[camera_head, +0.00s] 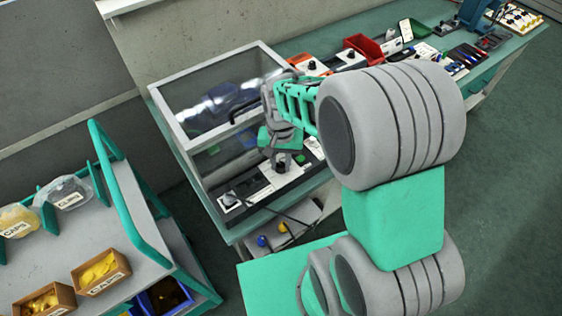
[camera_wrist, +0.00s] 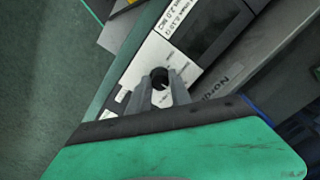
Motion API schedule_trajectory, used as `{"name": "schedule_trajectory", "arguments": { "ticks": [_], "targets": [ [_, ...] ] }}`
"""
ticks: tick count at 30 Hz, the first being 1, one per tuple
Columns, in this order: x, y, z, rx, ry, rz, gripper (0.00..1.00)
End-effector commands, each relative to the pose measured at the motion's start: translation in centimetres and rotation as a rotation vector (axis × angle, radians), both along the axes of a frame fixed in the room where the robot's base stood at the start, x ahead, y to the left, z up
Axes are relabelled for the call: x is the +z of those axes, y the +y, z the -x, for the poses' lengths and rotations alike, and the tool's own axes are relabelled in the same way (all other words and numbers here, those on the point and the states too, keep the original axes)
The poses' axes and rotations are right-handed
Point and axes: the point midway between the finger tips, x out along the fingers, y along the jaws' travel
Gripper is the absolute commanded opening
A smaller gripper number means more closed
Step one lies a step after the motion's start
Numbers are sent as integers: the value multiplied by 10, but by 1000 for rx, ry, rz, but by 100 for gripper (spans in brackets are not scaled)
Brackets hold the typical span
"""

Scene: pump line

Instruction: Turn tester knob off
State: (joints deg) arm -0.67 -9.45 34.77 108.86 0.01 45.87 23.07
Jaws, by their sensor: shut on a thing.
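The tester is a long panel (camera_head: 262,189) with black and white sections at the front of a clear-walled case on the green bench. In the wrist view a round black knob (camera_wrist: 159,76) sits on the tester's white label plate (camera_wrist: 150,55). My gripper (camera_wrist: 168,88) has its two grey fingertips closed around this knob, one on each side. In the head view my gripper (camera_head: 281,160) is over the tester's front panel, and the fingers partly hide the knob there. The knob's exact pointer direction is not clear.
The clear case (camera_head: 172,112) with a grey frame stands right behind the panel. A teal cart (camera_head: 120,165) with boxes of caps is at the left. A red bin (camera_head: 362,47) and other bench items are at the back right. Open green floor lies at the right.

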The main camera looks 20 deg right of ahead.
Motion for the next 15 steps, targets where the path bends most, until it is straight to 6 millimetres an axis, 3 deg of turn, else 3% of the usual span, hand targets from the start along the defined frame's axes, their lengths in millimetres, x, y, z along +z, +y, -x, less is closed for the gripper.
{"name": "schedule_trajectory", "arguments": {
  "ticks": [15],
  "targets": [
    [1, -1, -1, 490, -4, 0, 0]
  ]
}}
